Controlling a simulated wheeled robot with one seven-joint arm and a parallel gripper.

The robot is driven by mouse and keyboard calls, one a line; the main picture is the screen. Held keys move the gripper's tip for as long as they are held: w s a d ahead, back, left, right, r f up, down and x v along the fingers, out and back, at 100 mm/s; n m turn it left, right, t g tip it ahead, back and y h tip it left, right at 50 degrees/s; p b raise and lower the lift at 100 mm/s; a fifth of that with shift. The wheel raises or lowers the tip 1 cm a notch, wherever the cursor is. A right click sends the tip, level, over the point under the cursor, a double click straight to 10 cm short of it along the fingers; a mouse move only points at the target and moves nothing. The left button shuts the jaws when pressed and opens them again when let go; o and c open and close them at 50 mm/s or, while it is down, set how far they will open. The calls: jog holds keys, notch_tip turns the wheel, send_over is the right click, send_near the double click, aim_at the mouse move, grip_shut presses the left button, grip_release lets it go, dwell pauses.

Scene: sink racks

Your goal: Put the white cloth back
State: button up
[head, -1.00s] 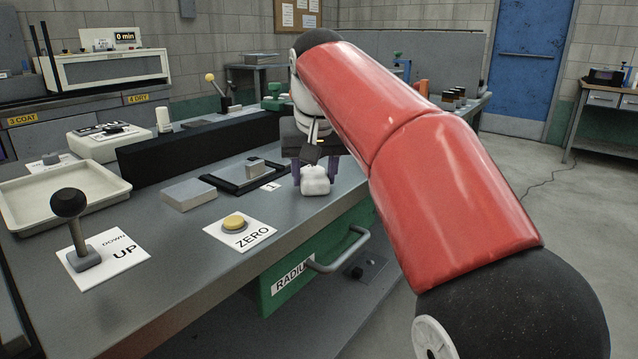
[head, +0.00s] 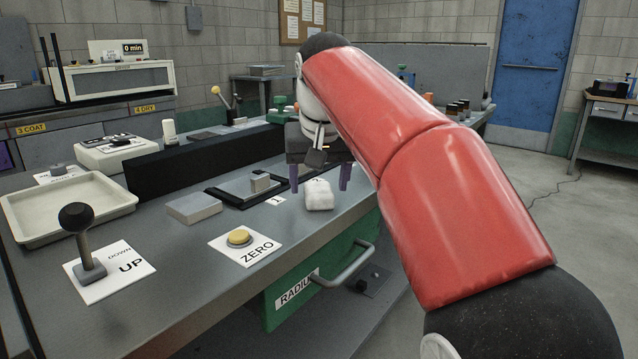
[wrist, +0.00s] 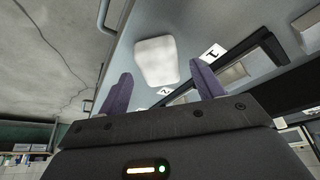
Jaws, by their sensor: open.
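The white cloth (head: 319,195) is a small, rounded white bundle on the grey bench top, near the front edge above the green drawer. It also shows in the wrist view (wrist: 156,61), beyond and between the fingertips. My gripper (head: 320,182) is open, its two purple fingers spread, just behind and above the cloth in the head view. In the wrist view my gripper (wrist: 160,85) has nothing between its fingers. A small card by the cloth is partly hidden behind it.
A black frame with a grey block (head: 260,182) lies left of the cloth, beside a "1" card (head: 275,200). A yellow ZERO button (head: 239,238), a grey slab (head: 194,207), a lever (head: 77,235) and a cream tray (head: 70,207) stand further left. A green drawer's handle (head: 345,266) juts out below.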

jog(key=p+v, duration=0.2)
jog(key=v, duration=0.8)
jog(key=shift+r+p, duration=0.25)
jog(key=shift+p, duration=0.05)
jog(key=shift+s, duration=0.15)
jog(key=s+d+f, duration=0.9)
jog(key=d+f, duration=0.1)
jog(key=d, duration=0.1)
jog(key=s+d+f, duration=0.2)
jog(key=s+f, duration=0.4)
jog(key=f, duration=0.3)
jog(key=s+d+f+m+t, duration=0.1)
jog(key=s+d+f, duration=0.1)
jog(key=s+f, duration=0.4)
notch_tip(320, 180, down, 3)
jog(key=shift+s+f+h, duration=0.1)
jog(key=shift+s+h, duration=0.15)
jog(key=shift+h, duration=0.05)
